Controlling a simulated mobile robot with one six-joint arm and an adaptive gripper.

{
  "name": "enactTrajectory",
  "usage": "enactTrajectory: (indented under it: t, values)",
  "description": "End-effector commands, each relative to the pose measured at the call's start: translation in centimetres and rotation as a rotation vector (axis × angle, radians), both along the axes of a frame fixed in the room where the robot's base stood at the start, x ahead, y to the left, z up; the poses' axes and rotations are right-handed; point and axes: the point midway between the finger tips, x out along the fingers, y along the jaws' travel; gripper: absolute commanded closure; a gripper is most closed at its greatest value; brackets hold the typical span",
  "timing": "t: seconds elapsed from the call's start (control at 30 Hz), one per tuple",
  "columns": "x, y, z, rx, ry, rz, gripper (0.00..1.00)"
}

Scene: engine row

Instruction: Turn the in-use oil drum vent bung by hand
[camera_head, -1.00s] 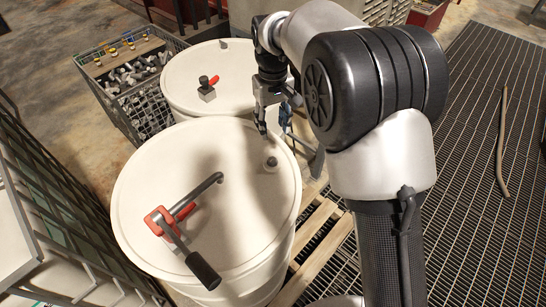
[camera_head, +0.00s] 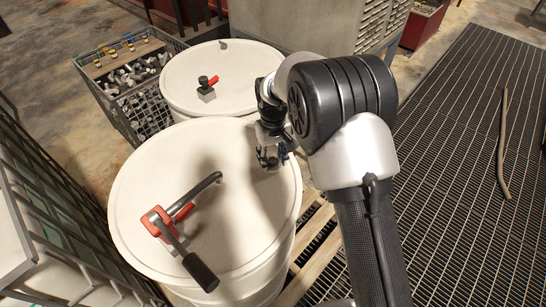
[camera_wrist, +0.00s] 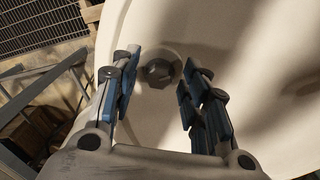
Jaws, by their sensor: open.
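The near oil drum (camera_head: 150,240) is cream-white and carries a hand pump (camera_head: 170,220) with a red body and a black-gripped crank on its lid. Its vent bung (camera_wrist: 159,72) is a small dark grey faceted plug near the rim in the wrist view. My gripper (camera_wrist: 158,92) is open, with its blue-padded fingers to the left and right of the bung in that view. The fingers do not appear to touch it. In the head view my gripper (camera_head: 271,162) is over the right side of the lid and hides the bung.
A second white drum (camera_head: 235,65) with a red-levered tap (camera_head: 207,88) stands behind. A wire basket (camera_head: 135,85) of metal parts is at the back left. A metal rack (camera_head: 50,200) borders the left. Dark floor grating (camera_head: 460,200) lies right, with a hose (camera_head: 503,145) on it.

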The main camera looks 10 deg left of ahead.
Motion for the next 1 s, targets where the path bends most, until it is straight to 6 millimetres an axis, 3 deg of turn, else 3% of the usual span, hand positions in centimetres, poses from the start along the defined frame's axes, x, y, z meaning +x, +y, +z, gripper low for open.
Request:
enactTrajectory:
  t: [0.13,0.73,1.0]
  values:
    - [0.0,0.0,0.02,0.0,0.0,0.0,0.6]
    - [0.01,0.01,0.06,0.0,0.0,0.0,1.0]
    - [0.01,0.02,0.06,0.0,0.0,-0.018,1.0]
